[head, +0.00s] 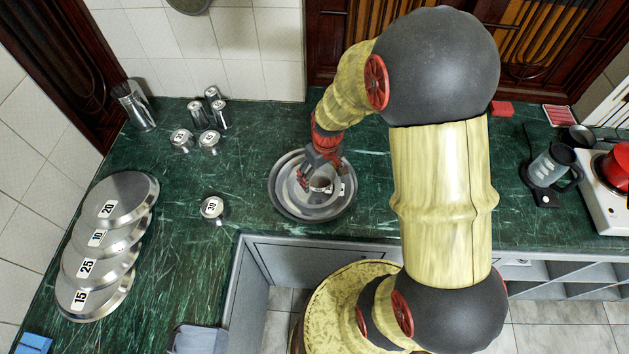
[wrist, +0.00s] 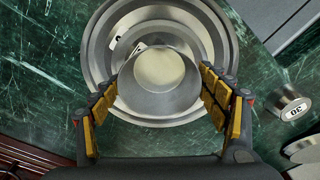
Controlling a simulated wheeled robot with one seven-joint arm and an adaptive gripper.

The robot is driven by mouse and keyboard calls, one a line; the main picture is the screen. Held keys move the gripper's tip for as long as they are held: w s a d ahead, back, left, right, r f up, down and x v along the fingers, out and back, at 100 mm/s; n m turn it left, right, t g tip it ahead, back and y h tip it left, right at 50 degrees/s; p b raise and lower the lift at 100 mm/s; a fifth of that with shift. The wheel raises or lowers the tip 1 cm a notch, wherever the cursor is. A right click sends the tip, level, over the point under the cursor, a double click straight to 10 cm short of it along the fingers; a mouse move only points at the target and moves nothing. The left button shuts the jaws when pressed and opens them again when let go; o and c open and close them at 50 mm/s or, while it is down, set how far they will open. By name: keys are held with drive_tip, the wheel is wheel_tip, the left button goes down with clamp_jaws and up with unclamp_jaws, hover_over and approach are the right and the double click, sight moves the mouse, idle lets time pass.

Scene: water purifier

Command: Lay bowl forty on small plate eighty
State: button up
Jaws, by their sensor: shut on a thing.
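A small round metal bowl (head: 321,185) sits between the fingers of my gripper (head: 318,178), which is shut on it. In the wrist view, the bowl (wrist: 160,75) is between the yellow finger pads of my gripper (wrist: 162,103). Beneath it are round metal plates (head: 290,203), one inside another; they also show in the wrist view (wrist: 97,52). White labels show there, but I cannot read their numbers. I cannot tell whether the bowl touches the plate below it.
Overlapping metal discs labelled 20, 10, 25 and 15 (head: 117,210) lie at the left. A small container labelled 30 (head: 212,207) stands left of the plates. Several metal canisters (head: 213,113) stand at the back left. A kettle (head: 552,167) is at the right. Green counter is free between.

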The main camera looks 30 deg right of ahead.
sight(315, 176)
drive_tip(key=w+f, duration=0.3)
drive_tip(key=shift+a+f+b, duration=0.1)
drive_tip(key=shift+f+b, duration=0.1)
drive_tip(key=shift+b, duration=0.1)
drive_tip(key=shift+f+b, duration=0.4)
drive_tip(key=shift+f, duration=1)
drive_tip(key=shift+f, duration=0.15)
drive_tip(key=o, duration=1.2)
drive_tip(key=shift+c, duration=0.2)
